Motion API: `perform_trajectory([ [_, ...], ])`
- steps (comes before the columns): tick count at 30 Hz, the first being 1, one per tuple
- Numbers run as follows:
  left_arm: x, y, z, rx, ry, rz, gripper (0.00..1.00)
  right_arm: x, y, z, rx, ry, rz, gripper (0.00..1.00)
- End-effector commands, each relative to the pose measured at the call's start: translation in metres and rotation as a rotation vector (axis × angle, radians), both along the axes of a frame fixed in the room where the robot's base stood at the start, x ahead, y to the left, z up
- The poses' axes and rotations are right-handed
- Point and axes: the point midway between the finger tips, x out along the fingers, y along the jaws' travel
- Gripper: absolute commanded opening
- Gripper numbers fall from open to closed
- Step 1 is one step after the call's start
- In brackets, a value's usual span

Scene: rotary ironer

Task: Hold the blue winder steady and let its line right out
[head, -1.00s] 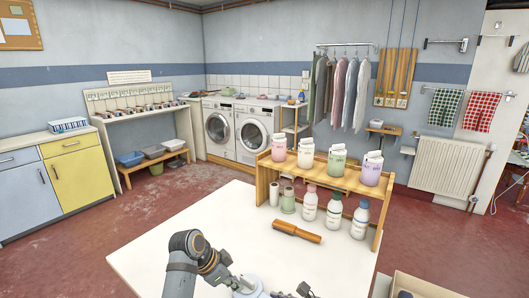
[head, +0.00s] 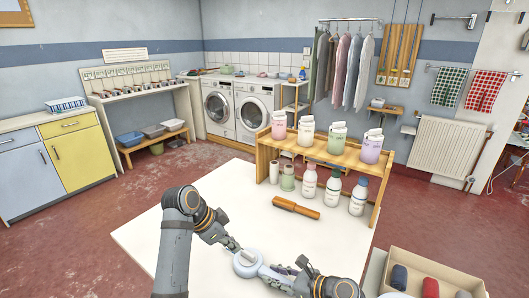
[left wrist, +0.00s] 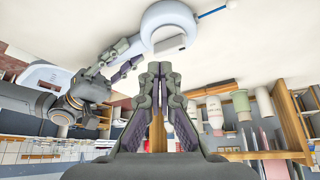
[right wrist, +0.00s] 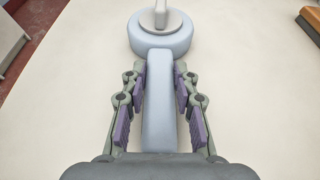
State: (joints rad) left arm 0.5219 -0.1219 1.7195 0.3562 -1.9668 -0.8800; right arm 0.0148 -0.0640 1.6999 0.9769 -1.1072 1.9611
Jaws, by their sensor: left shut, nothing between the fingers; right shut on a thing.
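The pale blue winder (head: 247,264) is a round drum with a straight handle, above or on the white table near its front. My right gripper (head: 268,271) is shut on that handle, which runs between its fingers in the right wrist view (right wrist: 160,110). A pale raised piece (right wrist: 161,14) stands on the drum's top. My left gripper (head: 233,246) is shut and empty, just beside the drum; its closed fingertips show in the left wrist view (left wrist: 160,68). There, a thin blue piece (left wrist: 213,12) with a rounded end shows beside the drum; I cannot tell whether it is the line.
An orange-brown roller-shaped object (head: 296,208) lies on the white table (head: 150,237). A wooden shelf (head: 330,152) with several bottles and tubs stands behind it. An open box (head: 440,268) with dark blue and red items is at the lower right. The table's left part is clear.

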Motion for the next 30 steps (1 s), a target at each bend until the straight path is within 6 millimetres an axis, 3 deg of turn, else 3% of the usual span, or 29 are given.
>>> perform_trajectory([
  [6, 0.0, 0.0, 0.0, 0.0, 0.0, 0.0, 0.0, 0.0, 0.0, 0.0, 0.001, -0.001, 0.0, 0.0],
  [12, 0.026, 0.017, 0.009, 0.003, 0.0, 0.001, 0.0, 0.0, 0.0, 0.0, 0.001, -0.001, 0.0, 0.0],
  [17, 0.028, 0.018, 0.009, 0.0, 0.001, 0.0, 0.0, 0.0, 0.0, 0.0, 0.0, 0.0, 0.0, 0.0],
  [30, 0.028, 0.018, -0.045, 0.0, 0.004, 0.0, 0.0, 0.0, 0.0, 0.0, 0.0, 0.0, 0.0, 0.0],
])
